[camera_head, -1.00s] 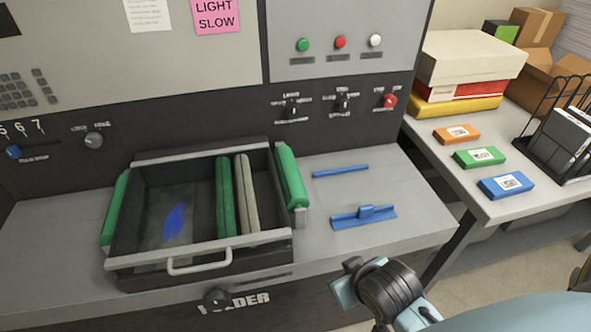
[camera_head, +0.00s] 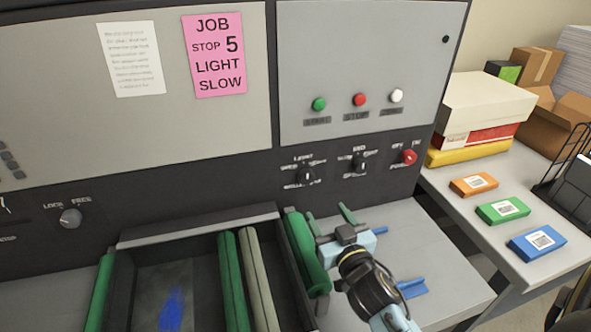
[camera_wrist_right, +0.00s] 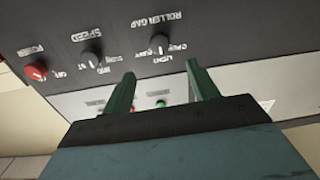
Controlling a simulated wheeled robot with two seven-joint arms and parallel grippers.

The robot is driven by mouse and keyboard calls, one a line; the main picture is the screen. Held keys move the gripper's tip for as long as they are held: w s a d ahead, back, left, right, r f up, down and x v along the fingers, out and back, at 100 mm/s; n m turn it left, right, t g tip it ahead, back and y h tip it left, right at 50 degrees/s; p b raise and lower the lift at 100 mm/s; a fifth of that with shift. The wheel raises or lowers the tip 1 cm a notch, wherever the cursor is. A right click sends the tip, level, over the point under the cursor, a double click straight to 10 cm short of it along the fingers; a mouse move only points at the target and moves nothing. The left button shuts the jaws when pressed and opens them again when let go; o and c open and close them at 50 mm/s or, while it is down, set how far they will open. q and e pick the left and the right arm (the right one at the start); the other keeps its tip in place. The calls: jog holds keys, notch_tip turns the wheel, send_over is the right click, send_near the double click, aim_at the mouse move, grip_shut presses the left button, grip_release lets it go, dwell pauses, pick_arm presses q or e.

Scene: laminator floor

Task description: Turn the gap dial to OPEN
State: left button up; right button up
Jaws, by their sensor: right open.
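The roller gap dial (camera_head: 305,175) is a black knob with a pale pointer on the dark panel strip. In the right wrist view, which is upside down, the dial (camera_wrist_right: 158,43) sits under its ROLLER GAP label, with OPEN, CARRY and LIGHT marks around it. Its pointer's exact setting is hard to tell. My right gripper (camera_head: 330,215) is open and empty, with green fingers, below and slightly right of the dial in the head view. In the right wrist view, the fingers (camera_wrist_right: 160,74) point toward the panel, apart from the dial. My left gripper is not in view.
The speed dial (camera_head: 360,162) and red power knob (camera_head: 410,157) are right of the gap dial. A blue tool (camera_head: 412,288) lies on the bench. Coloured boxes (camera_head: 502,210) sit on the right table.

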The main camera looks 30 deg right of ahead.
send_near(308, 179)
jog(key=w, duration=0.4)
jog(key=w+d+p, duration=0.1)
jog(key=w, duration=0.2)
jog(key=shift+w+d, duration=0.15)
jog(key=shift+w+d+f, duration=0.1)
jog(key=shift+w+d, duration=0.05)
jog(key=shift+w, duration=0.5)
jog(key=shift+c, duration=0.2)
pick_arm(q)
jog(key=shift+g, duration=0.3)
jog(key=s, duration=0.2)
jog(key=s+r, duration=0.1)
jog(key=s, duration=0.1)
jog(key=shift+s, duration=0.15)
pick_arm(e)
jog(key=c, duration=0.9)
